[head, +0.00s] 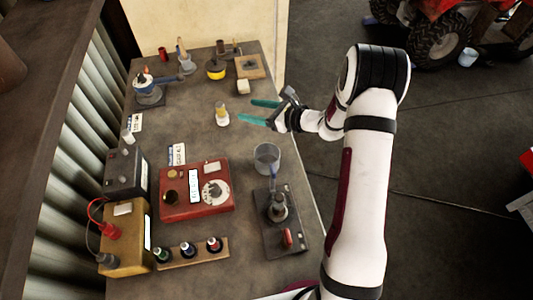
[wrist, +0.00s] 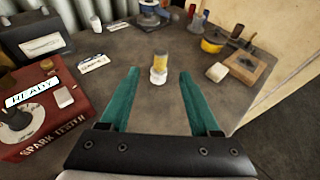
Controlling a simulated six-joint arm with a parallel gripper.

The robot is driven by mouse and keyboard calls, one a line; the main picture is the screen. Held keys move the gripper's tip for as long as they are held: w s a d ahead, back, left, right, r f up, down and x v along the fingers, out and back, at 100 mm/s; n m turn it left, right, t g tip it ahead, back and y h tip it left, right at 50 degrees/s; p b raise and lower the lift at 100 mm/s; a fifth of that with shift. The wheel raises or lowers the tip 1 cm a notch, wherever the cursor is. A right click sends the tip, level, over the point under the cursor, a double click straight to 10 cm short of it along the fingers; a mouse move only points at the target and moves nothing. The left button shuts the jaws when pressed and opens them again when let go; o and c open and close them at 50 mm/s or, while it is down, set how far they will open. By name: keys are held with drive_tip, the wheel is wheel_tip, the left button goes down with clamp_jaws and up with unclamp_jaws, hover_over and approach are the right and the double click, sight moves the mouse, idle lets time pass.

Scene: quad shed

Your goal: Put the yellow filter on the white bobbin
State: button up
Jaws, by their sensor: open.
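The yellow filter (head: 221,107) stands upright on the white bobbin (head: 222,119) on the grey bench. In the wrist view the filter (wrist: 159,60) is above the bobbin (wrist: 158,77), and the two appear to touch. My gripper (head: 246,111) is to their right in the head view, with its green fingers spread wide and nothing between them. In the wrist view the stack stands centred ahead, beyond the fingertips, apart from both fingers.
A red spark tester (head: 197,205), a clear cup (head: 266,158) and a black stand (head: 279,228) are nearer on the bench. A yellow tin (head: 215,71), white block (head: 243,87) and wooden board (head: 250,72) lie farther back. Bare bench surrounds the stack.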

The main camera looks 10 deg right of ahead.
drive_tip(key=s+a+r+n+g+y, duration=0.1)
drive_tip(key=s+a+r+n+g, duration=0.2)
drive_tip(key=s+a+r+n, duration=0.3)
drive_tip(key=s+a+r+n+g, duration=0.4)
drive_tip(key=s+r, duration=0.1)
drive_tip(key=s, duration=0.3)
drive_tip(key=s+d+r+n+g+h, duration=0.1)
drive_tip(key=s+r+n+g+h, duration=0.2)
drive_tip(key=s+n, duration=0.8)
drive_tip(key=s+d+f+h, duration=0.2)
drive_tip(key=s+d+h, duration=0.4)
drive_tip(key=s, duration=0.7)
drive_tip(key=shift+d+f, duration=0.2)
drive_tip(key=shift+d, duration=0.4)
